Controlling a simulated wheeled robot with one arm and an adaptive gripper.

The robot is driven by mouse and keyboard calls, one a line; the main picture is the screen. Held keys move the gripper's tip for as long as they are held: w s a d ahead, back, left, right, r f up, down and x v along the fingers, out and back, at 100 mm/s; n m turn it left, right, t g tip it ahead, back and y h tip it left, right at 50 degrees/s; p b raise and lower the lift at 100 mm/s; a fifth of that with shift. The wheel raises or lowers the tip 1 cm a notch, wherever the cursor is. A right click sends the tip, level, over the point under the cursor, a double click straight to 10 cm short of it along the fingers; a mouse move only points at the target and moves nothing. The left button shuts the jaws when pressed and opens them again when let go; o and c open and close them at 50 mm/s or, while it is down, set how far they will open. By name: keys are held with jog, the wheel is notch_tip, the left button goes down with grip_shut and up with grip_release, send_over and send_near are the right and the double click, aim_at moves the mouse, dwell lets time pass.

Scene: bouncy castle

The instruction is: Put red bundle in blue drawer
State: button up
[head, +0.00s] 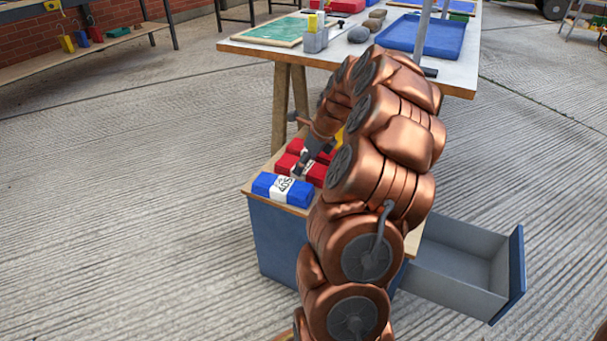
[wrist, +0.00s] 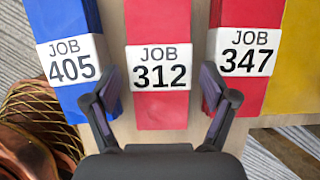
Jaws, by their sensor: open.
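Two red bundles lie side by side on a wooden top. The one with label JOB 312 (wrist: 160,110) is in the middle of the wrist view, and it shows partly in the head view (head: 283,162). The other, JOB 347 (wrist: 243,85), lies to its right. My gripper (wrist: 160,76) is open and empty above JOB 312, with one finger to each side of it in the picture. The right fingertip overlaps the edge of JOB 347. I cannot tell the gripper's height. The blue drawer (head: 514,272) stands open at the right of the cabinet (head: 275,240). Its visible inside is empty.
A blue bundle JOB 405 (wrist: 65,30) lies left of the red ones, and a yellow bundle (wrist: 293,70) lies at the right. My copper arm hides part of the cabinet top. A worktable (head: 255,48) with a blue tray (head: 440,38) stands behind. The floor around is clear.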

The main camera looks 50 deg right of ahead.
jog(key=x, duration=0.2)
jog(key=shift+w+a+f+b, duration=0.1)
jog(key=shift+w+f+b, duration=0.05)
jog(key=shift+f+b, duration=0.15)
jog(key=shift+r, duration=0.1)
jog(key=c, duration=1.1)
